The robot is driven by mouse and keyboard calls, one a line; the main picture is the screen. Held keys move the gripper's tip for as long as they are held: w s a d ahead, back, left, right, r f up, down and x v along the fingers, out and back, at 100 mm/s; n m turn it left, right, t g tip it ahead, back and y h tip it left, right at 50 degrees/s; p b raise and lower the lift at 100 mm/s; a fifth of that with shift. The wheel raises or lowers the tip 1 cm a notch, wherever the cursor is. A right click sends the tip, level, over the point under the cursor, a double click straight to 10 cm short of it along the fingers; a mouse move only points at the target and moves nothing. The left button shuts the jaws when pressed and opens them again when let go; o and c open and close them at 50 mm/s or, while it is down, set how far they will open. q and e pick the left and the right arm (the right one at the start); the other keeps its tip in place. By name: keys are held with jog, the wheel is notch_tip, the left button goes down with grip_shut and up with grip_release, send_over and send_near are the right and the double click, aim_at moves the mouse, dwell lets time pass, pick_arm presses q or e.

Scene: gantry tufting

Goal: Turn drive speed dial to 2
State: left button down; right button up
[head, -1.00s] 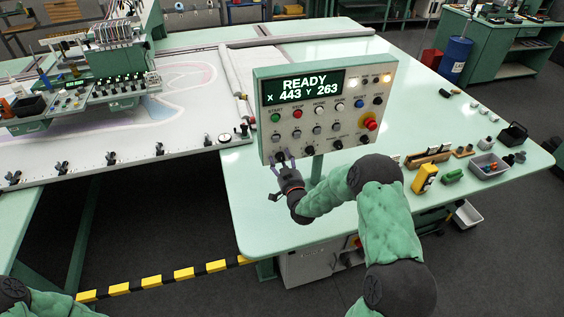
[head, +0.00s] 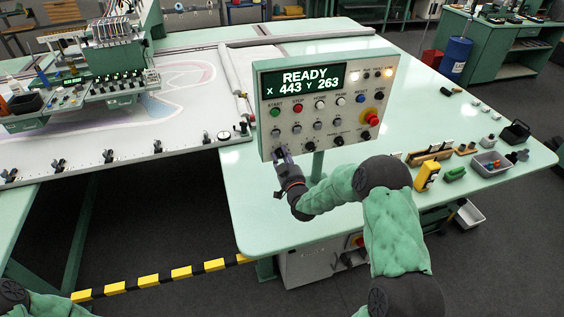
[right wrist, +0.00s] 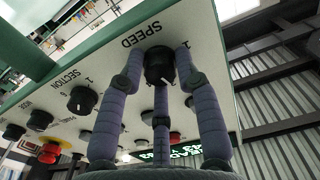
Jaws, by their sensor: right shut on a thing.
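The control panel (head: 346,97) stands on a post at the table's front, its screen (head: 303,83) reading READY, X 443, Y 263. In the right wrist view the drive speed dial (right wrist: 158,63) is a black round knob under the word SPEED. My right gripper (head: 281,153) is at the panel's lower left corner, and its fingers (right wrist: 160,70) are shut around the dial. The fingers cover much of the dial in the head view, and I cannot read its setting. Part of my left arm shows at the lower left, but its gripper is out of view.
Beside the speed dial is the SECTION knob (right wrist: 82,98), with more knobs further along. A red emergency button (head: 370,119) sits at the panel's right. A yellow device (head: 427,177) and a grey bin (head: 490,164) lie on the table at right.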

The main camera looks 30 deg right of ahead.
jog(key=shift+f+n+b, duration=0.2)
jog(key=shift+n+b, duration=1.35)
jog(key=shift+n, duration=0.2)
jog(key=shift+f+n+b, duration=0.15)
jog(key=shift+n+b, duration=1.4)
jog(key=shift+n, duration=0.2)
jog(key=o, duration=1)
jog(key=shift+o, duration=0.7)
jog(key=shift+r, duration=0.15)
jog(key=shift+s, duration=0.1)
